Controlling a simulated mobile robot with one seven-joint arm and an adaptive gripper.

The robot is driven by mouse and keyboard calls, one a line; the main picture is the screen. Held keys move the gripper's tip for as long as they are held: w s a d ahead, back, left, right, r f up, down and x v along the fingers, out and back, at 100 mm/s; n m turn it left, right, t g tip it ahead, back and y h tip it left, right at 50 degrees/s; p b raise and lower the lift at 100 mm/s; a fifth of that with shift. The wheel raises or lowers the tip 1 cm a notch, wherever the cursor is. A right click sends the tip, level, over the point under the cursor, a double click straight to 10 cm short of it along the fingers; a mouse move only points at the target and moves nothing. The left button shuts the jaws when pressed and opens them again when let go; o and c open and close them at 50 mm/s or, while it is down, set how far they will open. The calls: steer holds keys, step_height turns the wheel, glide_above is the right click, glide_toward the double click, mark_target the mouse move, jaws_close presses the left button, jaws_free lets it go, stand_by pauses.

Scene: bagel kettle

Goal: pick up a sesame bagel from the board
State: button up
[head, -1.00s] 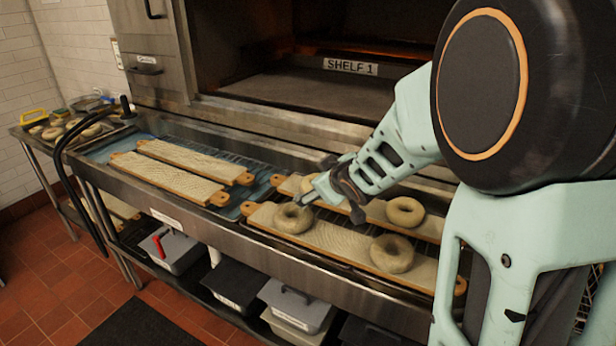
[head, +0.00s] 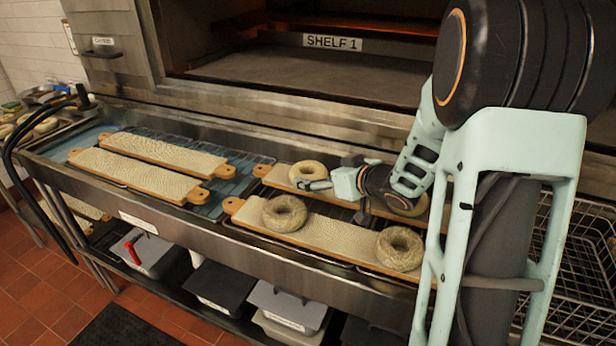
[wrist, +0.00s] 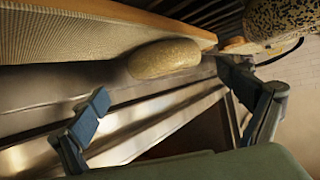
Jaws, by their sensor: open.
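Two bagels, one left (head: 284,213) and one right (head: 399,248), lie on the front board (head: 335,240). On the back board (head: 275,176) sit a left bagel (head: 308,173) and another bagel (head: 412,206) partly hidden by my arm. My gripper (head: 328,181) is open and empty, low beside the back-left bagel. In the wrist view my gripper (wrist: 162,80) has its fingers spread, with a pale, finely speckled bagel (wrist: 164,58) beyond the gap at a board edge (wrist: 110,25). A darker-flecked bagel (wrist: 285,15) is at upper right. Toppings are hard to tell in the head view.
Two empty boards (head: 150,177) lie left on the steel counter (head: 150,212). The open oven (head: 290,75) labelled SHELF 1 is behind. A wire basket (head: 580,250) stands right. Lidded bins (head: 285,305) sit below.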

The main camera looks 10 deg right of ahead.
mark_target(306, 171)
steer(key=x, duration=0.2)
steer(key=a+b+x, duration=0.1)
steer(key=x, duration=0.2)
steer(key=shift+s, duration=0.15)
steer(key=shift+w, duration=0.3)
steer(key=shift+c, duration=0.3)
steer(key=c, duration=1.2)
